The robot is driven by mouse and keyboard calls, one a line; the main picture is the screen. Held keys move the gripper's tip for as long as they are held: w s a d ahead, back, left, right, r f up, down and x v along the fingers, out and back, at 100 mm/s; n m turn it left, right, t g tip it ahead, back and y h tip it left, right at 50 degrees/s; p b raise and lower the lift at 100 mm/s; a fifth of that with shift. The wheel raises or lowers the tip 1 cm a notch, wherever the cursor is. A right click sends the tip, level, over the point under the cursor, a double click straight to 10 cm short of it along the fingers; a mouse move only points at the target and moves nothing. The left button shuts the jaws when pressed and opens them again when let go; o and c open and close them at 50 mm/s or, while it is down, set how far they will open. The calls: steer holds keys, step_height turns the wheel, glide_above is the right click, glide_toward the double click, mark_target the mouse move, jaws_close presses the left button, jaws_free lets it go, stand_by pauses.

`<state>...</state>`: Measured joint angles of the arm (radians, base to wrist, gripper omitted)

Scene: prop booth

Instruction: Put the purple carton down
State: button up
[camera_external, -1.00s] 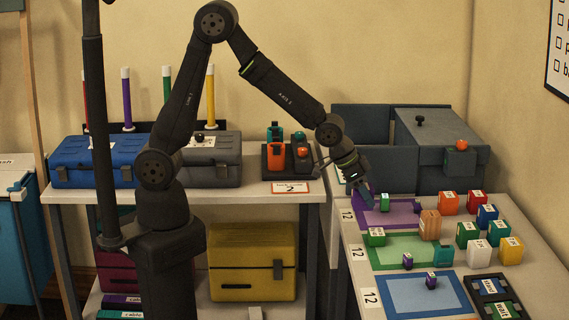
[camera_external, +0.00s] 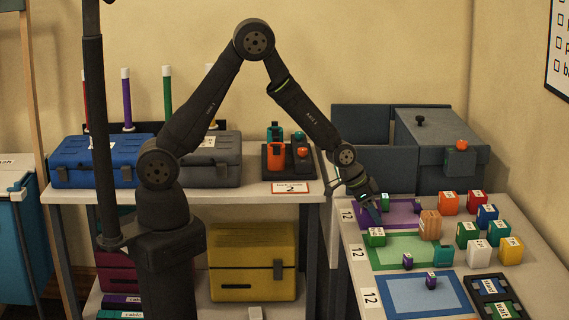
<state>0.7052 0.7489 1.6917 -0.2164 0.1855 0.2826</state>
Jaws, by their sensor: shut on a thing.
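My gripper (camera_external: 371,207) reaches down at the left end of the purple mat (camera_external: 400,219) on the right-hand table. It is shut on the purple carton (camera_external: 374,214), of which only a narrow, tilted, dark bluish-purple shape shows at the jaws. The fingers hide most of it. The carton is low over the mat's left edge, and I cannot tell whether it touches.
A green block (camera_external: 375,237) stands close in front of the gripper, on the green mat (camera_external: 402,247). An orange-brown block (camera_external: 430,225) and several coloured blocks stand to the right. The blue mat (camera_external: 420,296) lies nearer, with a small purple block (camera_external: 431,282) at its far edge.

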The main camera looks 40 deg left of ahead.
steer(key=shift+f, duration=0.1)
steer(key=o, duration=1)
steer(key=shift+o, duration=0.2)
steer(key=shift+s+a+r, duration=0.1)
steer(key=shift+r, duration=0.35)
steer(key=v, duration=1.1)
steer(key=shift+r, duration=0.15)
